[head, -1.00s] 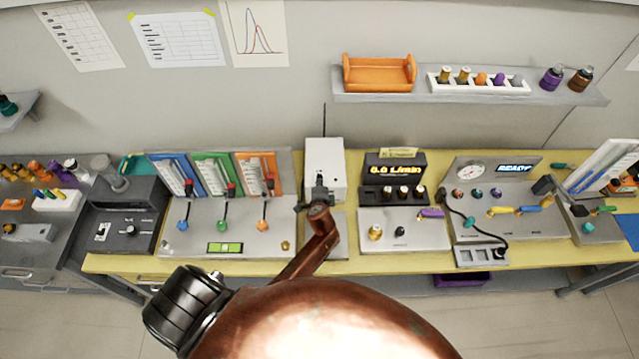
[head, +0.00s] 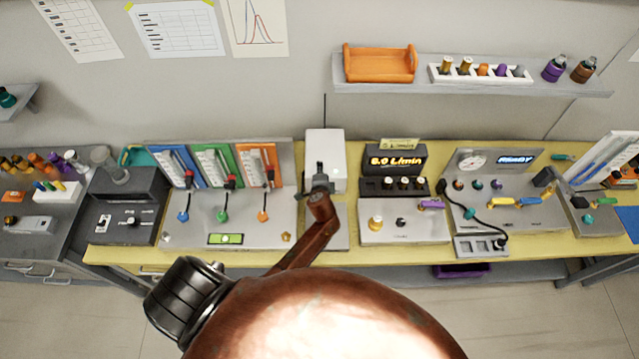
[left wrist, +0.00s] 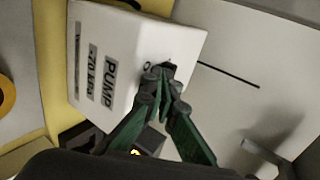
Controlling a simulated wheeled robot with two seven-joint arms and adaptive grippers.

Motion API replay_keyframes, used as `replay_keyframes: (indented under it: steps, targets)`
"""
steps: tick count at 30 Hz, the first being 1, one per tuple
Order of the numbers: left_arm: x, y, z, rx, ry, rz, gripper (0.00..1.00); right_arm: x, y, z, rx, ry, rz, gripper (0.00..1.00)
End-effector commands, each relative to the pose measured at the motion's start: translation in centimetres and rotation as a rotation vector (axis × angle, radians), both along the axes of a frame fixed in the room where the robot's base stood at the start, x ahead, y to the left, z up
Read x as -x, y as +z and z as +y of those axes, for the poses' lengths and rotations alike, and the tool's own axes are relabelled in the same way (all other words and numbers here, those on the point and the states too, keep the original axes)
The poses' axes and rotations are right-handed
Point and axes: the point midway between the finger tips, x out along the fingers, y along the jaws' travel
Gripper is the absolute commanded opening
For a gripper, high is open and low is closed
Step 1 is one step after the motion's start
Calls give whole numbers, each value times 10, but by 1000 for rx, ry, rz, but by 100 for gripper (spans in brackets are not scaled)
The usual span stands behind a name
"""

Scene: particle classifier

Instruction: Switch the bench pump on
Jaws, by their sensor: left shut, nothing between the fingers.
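The bench pump (head: 325,146) is a white box at the back middle of the yellow bench. In the left wrist view it shows as a white block (left wrist: 140,38) labelled PUMP and -70 kPa. My left gripper (head: 319,168) is at the pump's front in the head view. In the left wrist view its green fingers (left wrist: 160,74) are shut and empty, with their tips right at the pump by a small dark part that looks like the switch. The tips mostly hide that part, so its position and any contact cannot be told. My right gripper is not in view.
A flow display (head: 396,161) right of the pump is lit and seems to read 8.0 L/min. A panel with three coloured flow meters (head: 225,215) stands left. A thin dark rod rises behind the pump. A shelf (head: 470,88) hangs above right.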

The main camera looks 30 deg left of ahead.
Motion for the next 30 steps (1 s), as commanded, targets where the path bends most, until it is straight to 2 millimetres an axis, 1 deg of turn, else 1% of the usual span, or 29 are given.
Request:
replay_keyframes:
  steps: [4, 10, 15, 18, 21, 30]
  targets:
    - [17, 2, -20, 2, -6, 1, 0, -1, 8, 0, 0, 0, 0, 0]
    - [51, 24, -39, 4, -4, -2, 0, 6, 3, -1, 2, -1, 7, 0]
    - [73, 39, -52, 2, -4, -1, 0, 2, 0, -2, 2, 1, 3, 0]
    - [81, 46, -58, 1, -5, -1, 0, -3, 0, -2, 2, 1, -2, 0]
    - [86, 49, -60, 1, -5, 0, 0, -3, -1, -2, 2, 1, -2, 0]
    - [88, 51, -61, 0, -5, -1, 0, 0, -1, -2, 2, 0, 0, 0]
